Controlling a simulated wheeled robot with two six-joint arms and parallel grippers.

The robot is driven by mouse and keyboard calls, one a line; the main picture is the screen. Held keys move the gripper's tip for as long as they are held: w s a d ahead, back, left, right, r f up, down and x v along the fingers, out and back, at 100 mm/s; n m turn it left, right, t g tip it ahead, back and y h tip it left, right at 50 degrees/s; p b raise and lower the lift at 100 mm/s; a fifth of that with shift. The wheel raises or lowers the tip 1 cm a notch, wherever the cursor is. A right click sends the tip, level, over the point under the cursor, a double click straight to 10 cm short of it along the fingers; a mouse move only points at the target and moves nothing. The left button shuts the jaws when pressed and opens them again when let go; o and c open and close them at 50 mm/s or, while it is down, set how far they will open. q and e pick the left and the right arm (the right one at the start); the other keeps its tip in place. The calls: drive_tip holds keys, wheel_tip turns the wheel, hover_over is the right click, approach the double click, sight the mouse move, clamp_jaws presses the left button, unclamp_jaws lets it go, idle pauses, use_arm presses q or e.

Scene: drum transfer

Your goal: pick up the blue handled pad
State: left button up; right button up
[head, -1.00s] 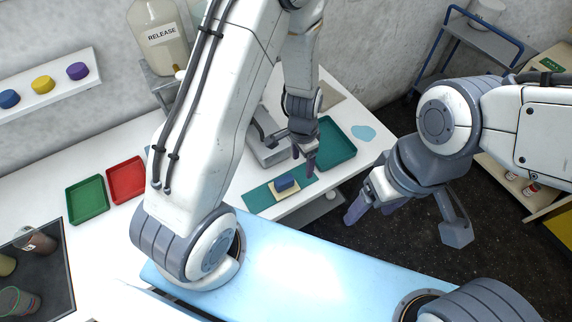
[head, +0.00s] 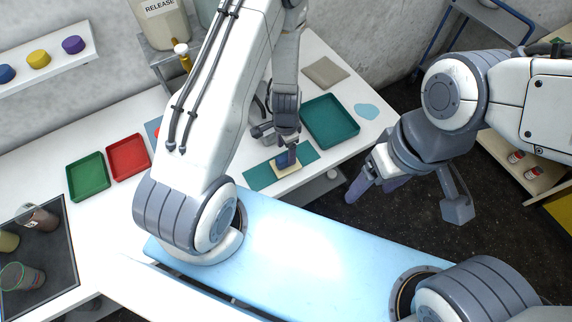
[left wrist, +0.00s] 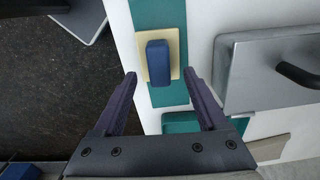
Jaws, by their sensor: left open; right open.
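The blue handled pad (left wrist: 158,62) has a blue block handle on a cream base (left wrist: 174,47). It lies on a teal mat (left wrist: 150,14) on the white table. In the head view the pad (head: 286,164) is partly hidden by my left gripper (head: 289,152), which is right at it from above. In the left wrist view my left gripper (left wrist: 160,78) is open, its purple fingers on either side of the pad's near end, with no contact visible. My right gripper (head: 371,190) is open and empty, off the table's right edge, away from the pad.
A metal device with a dark handle (left wrist: 265,75) stands close beside the pad. A teal tray (head: 330,121) lies behind it. Green (head: 88,177) and red (head: 128,157) trays lie to the left. A light blue surface (head: 290,250) is in front.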

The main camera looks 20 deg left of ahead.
sight(286, 157)
use_arm(q)
wheel_tip(286, 157, down, 5)
drive_tip(key=b, duration=0.5)
drive_tip(key=shift+s+r, duration=0.1)
clamp_jaws()
